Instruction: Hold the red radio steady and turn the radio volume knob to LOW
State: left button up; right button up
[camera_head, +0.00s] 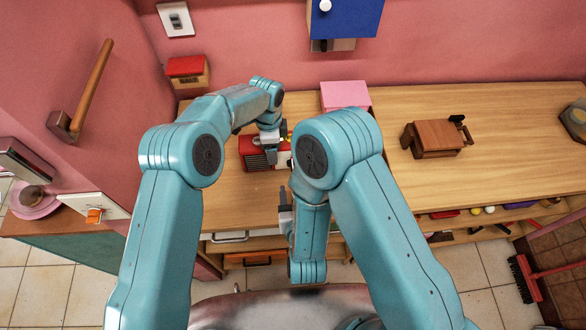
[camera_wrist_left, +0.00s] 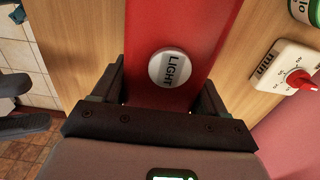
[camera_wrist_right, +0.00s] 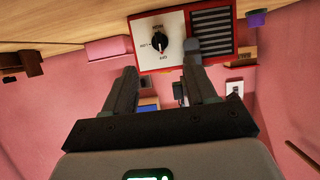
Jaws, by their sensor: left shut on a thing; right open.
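The red radio (camera_head: 254,160) stands on the wooden counter, its front grille facing me. My left gripper (camera_head: 270,150) is over it from above, shut on its body. The left wrist view shows a finger on each side of the red top (camera_wrist_left: 205,35), with a round LIGHT button (camera_wrist_left: 169,68) between. In the right wrist view the radio appears upside down, with a black volume knob (camera_wrist_right: 161,46) on a white panel. The knob's white mark points down in that picture; the small labels are hard to read. My right gripper (camera_wrist_right: 160,70) is open and empty, in front of the radio, apart from the knob.
A white timer with a red knob (camera_wrist_left: 298,78) is beside the radio. A pink box (camera_head: 345,95) stands behind, and a brown wooden box (camera_head: 435,140) to the right. Drawers and a shelf lie below the front edge.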

aim_at(293, 169)
jog(key=x, duration=1)
jog(key=shift+s, duration=0.1)
jog(key=c, duration=1.1)
